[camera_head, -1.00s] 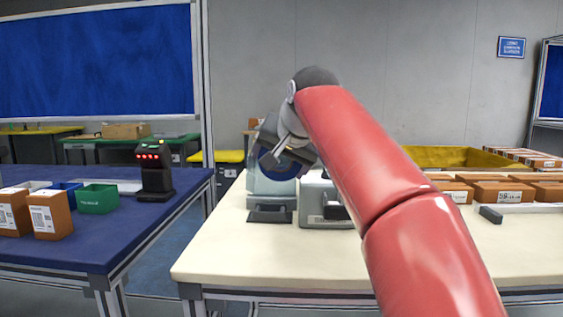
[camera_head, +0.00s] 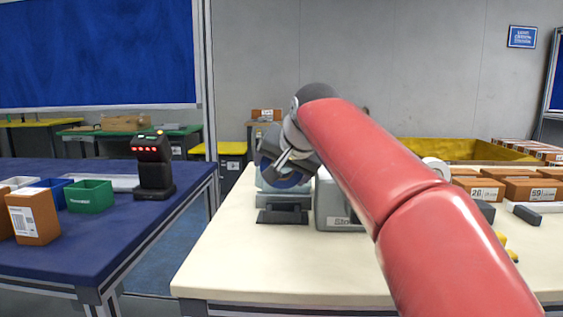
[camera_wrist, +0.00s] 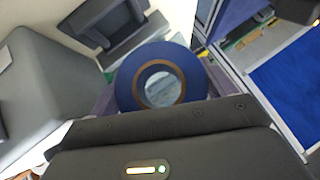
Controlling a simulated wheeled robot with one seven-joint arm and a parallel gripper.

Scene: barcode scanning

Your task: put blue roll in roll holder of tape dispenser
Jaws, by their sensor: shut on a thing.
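The blue roll (camera_head: 287,183) is a dark blue ring with a brown core. In the wrist view it (camera_wrist: 193,80) faces the camera and I see through its hole. My gripper (camera_head: 281,163) is shut on the roll and holds it over a grey device (camera_head: 283,204) with a dark front part at the table's back left. A grey boxy device with lettering (camera_head: 336,214) stands just right of it, partly behind my arm. I cannot tell surely which one is the tape dispenser. The roll holder is hidden, and so is any contact between roll and device.
The cream table (camera_head: 270,262) is clear in front of the devices. Brown boxes (camera_head: 485,190) and a yellow bin (camera_head: 455,150) are at the right. Left, across a gap, a blue table (camera_head: 100,235) bears a black scanner (camera_head: 154,168) and a green box (camera_head: 90,196).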

